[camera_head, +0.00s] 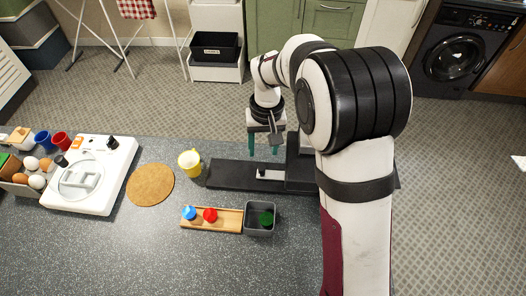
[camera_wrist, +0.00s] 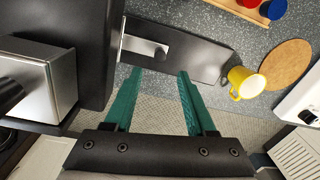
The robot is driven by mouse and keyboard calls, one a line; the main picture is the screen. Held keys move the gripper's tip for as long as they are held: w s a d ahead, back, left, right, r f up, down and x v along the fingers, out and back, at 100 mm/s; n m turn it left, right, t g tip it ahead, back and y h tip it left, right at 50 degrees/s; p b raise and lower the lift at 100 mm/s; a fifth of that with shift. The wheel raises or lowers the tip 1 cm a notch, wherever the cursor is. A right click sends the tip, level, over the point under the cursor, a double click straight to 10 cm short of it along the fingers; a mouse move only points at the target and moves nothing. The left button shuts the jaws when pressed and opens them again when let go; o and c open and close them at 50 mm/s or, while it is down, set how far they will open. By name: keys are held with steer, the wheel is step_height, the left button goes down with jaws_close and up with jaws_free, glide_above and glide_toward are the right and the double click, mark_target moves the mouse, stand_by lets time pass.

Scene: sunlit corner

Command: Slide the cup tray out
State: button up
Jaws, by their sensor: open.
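The dark machine's long flat black base (camera_head: 228,174) lies on the counter, and it also shows in the wrist view (camera_wrist: 205,58). A silver plate with a black knob, which looks like the cup tray (camera_head: 273,174), sits on this base against the machine body. In the wrist view the tray (camera_wrist: 136,44) has its knob just beyond my fingertips, roughly between them. My gripper (camera_head: 263,153) is open and empty, its teal fingers pointing down near the base's far edge. The fingers (camera_wrist: 160,73) are apart from the knob. The tray's inner end is hidden by the machine.
A yellow cup (camera_head: 190,162) stands left of the base, beside a round cork mat (camera_head: 150,185). A wooden board (camera_head: 228,222) with blue and red pieces and a grey bin (camera_head: 260,230) are in front. A white appliance (camera_head: 105,190) is farther left. My arm covers the right side.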

mark_target(262, 167)
step_height(262, 167, down, 8)
steer(key=shift+s+a+f, duration=0.1)
steer(key=shift+a+f, duration=0.05)
jaws_close()
stand_by(1.4)
